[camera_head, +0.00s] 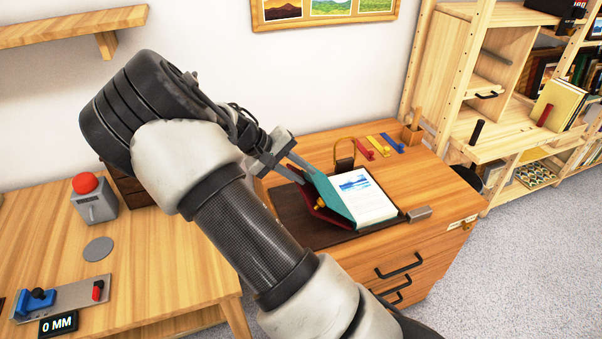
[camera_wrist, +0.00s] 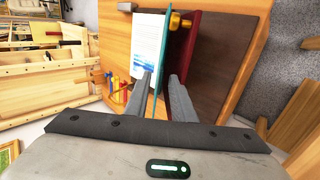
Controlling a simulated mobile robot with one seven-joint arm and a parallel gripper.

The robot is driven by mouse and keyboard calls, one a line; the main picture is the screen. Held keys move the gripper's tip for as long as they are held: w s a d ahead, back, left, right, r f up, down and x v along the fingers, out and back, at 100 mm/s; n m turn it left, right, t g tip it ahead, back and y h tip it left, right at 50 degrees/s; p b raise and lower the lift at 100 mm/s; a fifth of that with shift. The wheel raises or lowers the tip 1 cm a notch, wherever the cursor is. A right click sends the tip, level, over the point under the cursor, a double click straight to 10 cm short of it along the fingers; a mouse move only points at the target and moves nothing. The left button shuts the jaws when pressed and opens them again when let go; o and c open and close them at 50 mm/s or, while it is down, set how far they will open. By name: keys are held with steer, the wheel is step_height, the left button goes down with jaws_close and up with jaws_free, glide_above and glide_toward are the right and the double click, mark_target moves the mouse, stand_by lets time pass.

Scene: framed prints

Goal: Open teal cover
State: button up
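The teal cover (camera_head: 332,197) stands raised and tilted beside the white page block (camera_head: 373,204) of a book on a dark mat (camera_head: 340,238). In the wrist view the cover (camera_wrist: 164,62) shows as a thin upright edge, with the page (camera_wrist: 147,44) to its left. My gripper (camera_wrist: 160,76) is open, one finger on each side of the cover, with small gaps showing. In the head view my gripper (camera_head: 297,168) is at the cover's upper left edge. A dark red panel (camera_wrist: 182,84) stands beside the teal cover, with a yellow knob (camera_wrist: 182,22) between them.
A brass arch (camera_head: 344,150) on a dark block stands behind the book. Red, yellow and blue tools (camera_head: 378,145) lie farther back. A grey block (camera_head: 419,213) sits at the right. A table with a red button (camera_head: 85,183) is at the left.

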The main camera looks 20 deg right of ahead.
jaws_close()
stand_by(1.4)
